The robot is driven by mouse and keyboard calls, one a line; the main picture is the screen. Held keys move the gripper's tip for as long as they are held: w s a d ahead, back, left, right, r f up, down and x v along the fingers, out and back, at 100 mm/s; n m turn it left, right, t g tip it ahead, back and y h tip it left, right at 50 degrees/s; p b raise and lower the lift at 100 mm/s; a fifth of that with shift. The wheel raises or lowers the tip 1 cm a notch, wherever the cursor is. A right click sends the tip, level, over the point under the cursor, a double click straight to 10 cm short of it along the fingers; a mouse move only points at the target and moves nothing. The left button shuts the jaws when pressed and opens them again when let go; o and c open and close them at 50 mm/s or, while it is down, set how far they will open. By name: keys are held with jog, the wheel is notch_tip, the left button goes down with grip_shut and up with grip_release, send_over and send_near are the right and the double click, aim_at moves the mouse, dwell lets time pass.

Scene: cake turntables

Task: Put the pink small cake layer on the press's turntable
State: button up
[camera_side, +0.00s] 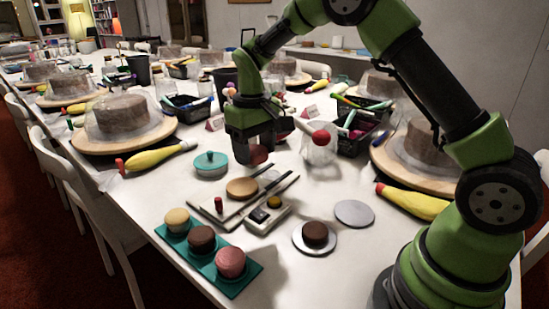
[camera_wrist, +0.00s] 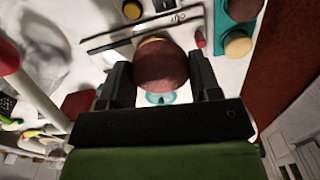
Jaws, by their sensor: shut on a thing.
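My gripper (camera_side: 252,160) is raised above the table, jaws shut on a dark reddish round cake layer (camera_wrist: 160,72); its lower part shows in the side view (camera_side: 258,154). I cannot tell whether it counts as pink. A clearly pink small cake layer (camera_side: 231,262) sits at the near end of the teal tray (camera_side: 241,281), beside a brown layer (camera_side: 202,239) and a pale yellow layer (camera_side: 177,219). The press (camera_side: 205,208), with rails and a red knob (camera_side: 218,205), stands below my gripper. A tan round disc (camera_side: 241,187), perhaps its turntable, lies between the rails.
A silver plate (camera_side: 301,243) bears a brown layer; another plate (camera_side: 354,213) is bare. Large domed cakes on boards and piping bags (camera_side: 160,156) stand around.

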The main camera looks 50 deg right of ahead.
jog(key=m, duration=0.2)
send_over(243, 188)
notch_tip(243, 188, down, 4)
jog(key=f, duration=0.1)
jog(key=shift+w+f, duration=0.1)
jog(key=shift+f, duration=3.4)
jog(key=shift+f, duration=0.65)
jog(key=shift+f, duration=0.4)
jog(key=o, duration=1)
jog(key=shift+o, duration=0.2)
notch_tip(243, 188, up, 11)
jog(key=shift+w+r+t, duration=0.15)
jog(key=shift+r+t, duration=0.05)
jog(key=shift+t, duration=0.1)
